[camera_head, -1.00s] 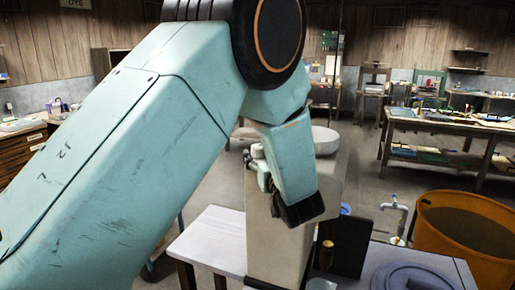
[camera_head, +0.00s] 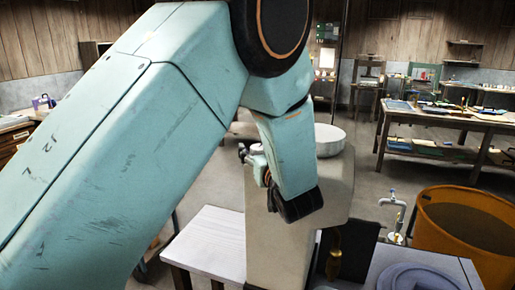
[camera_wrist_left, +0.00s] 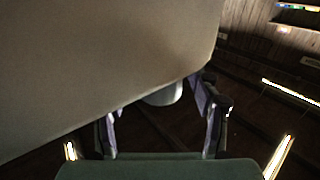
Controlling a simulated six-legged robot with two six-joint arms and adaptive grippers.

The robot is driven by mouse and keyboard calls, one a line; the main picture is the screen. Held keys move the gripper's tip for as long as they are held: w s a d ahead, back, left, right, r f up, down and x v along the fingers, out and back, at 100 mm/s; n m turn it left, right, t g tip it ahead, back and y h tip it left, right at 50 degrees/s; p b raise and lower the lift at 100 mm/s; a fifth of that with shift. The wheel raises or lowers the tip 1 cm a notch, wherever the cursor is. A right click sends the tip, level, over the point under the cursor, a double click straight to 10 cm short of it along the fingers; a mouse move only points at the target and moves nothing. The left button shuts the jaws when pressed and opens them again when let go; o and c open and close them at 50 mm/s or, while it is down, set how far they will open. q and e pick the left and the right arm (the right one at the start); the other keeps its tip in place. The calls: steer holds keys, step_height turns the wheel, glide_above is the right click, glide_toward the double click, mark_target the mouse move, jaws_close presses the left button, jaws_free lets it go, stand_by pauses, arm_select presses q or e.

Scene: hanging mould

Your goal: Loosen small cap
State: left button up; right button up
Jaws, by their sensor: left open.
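A pale mould body (camera_head: 275,235) stands ahead of me, with a large round white cap (camera_head: 328,139) on top. A small pale cap (camera_head: 256,149) shows at its upper left, partly behind my wrist. My left gripper (camera_head: 254,165) is beside this cap, mostly hidden by my own arm. In the left wrist view, the small cap (camera_wrist_left: 163,94) sticks out past the mould's edge (camera_wrist_left: 120,60). The open fingers of my left gripper (camera_wrist_left: 159,104) are on either side of it, with gaps visible. My right gripper is out of view.
A white table (camera_head: 212,240) is left of the mould. A tap (camera_head: 392,215), an orange tub (camera_head: 465,225) and a round grey-blue lid (camera_head: 420,277) are at the right. A cluttered workbench (camera_head: 445,118) stands at the back right, with open floor before it.

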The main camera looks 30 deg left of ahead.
arm_select(q)
steer(key=shift+s+d+r, duration=0.1)
steer(key=shift+s+d, duration=0.1)
steer(key=shift+c, duration=0.5)
steer(key=shift+w+a, duration=0.1)
steer(key=c, duration=1.1)
steer(key=shift+m+t+h, duration=0.6)
steer(key=shift+t, duration=0.1)
steer(key=o, duration=1.2)
